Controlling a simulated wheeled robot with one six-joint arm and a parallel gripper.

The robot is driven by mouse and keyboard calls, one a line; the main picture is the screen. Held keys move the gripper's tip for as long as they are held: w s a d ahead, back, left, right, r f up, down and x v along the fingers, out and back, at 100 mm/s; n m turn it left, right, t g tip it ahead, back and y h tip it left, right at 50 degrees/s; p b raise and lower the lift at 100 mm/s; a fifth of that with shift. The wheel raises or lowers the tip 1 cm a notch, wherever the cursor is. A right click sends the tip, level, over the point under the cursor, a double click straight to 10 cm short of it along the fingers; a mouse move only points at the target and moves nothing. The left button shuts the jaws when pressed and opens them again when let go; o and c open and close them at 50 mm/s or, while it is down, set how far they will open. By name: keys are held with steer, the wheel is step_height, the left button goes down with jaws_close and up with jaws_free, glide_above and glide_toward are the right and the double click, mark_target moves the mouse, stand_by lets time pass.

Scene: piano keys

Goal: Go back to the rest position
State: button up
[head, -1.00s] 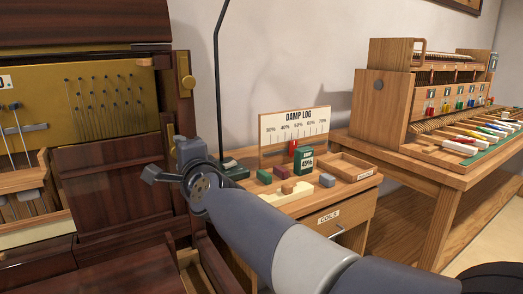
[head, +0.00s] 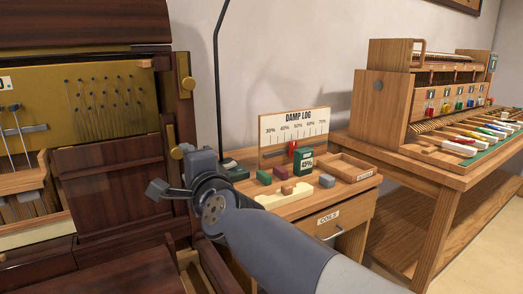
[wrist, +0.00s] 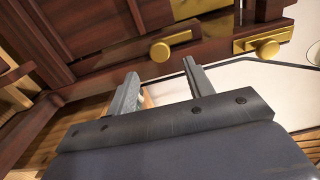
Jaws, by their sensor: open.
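My gripper (head: 166,192) is in front of the dark wooden piano case, left of the small desk, in the head view. In the wrist view my gripper (wrist: 158,88) shows two grey fingers spread apart with nothing between them. Beyond the fingers is the dark piano case (wrist: 90,35) with brass knobs (wrist: 160,51). My arm crosses the lower middle of the head view and hides part of the desk's front.
The small desk holds the damp log board (head: 293,126), a green 45% box (head: 303,160), small blocks (head: 327,181) and a shallow wooden tray (head: 352,168). A thin black lamp pole (head: 217,80) rises behind my gripper. A workbench with a keyboard model (head: 440,110) stands at right.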

mark_target(178, 152)
steer(key=v, duration=0.5)
steer(key=x, duration=1.1)
steer(key=shift+s+d+r+n+p, duration=0.1)
steer(key=shift+n+p, duration=0.1)
steer(key=shift+n, duration=0.4)
steer(key=shift+s+d+r+n+p, duration=0.1)
steer(key=shift+n+p, duration=0.05)
steer(key=shift+n, duration=0.45)
steer(key=n+p, duration=0.1)
steer(key=n, duration=0.1)
steer(key=shift+w+a+n, duration=0.1)
steer(key=shift+n, duration=0.3)
steer(key=n+p, duration=0.3)
steer(key=n, duration=0.1)
steer(key=shift+r, duration=0.15)
steer(key=n+p, duration=0.6)
steer(key=n, duration=0.1)
steer(key=shift+a+p, duration=0.1)
steer(key=shift+p, duration=0.3)
steer(key=shift+n+p, duration=0.85)
steer(key=shift+n, duration=0.05)
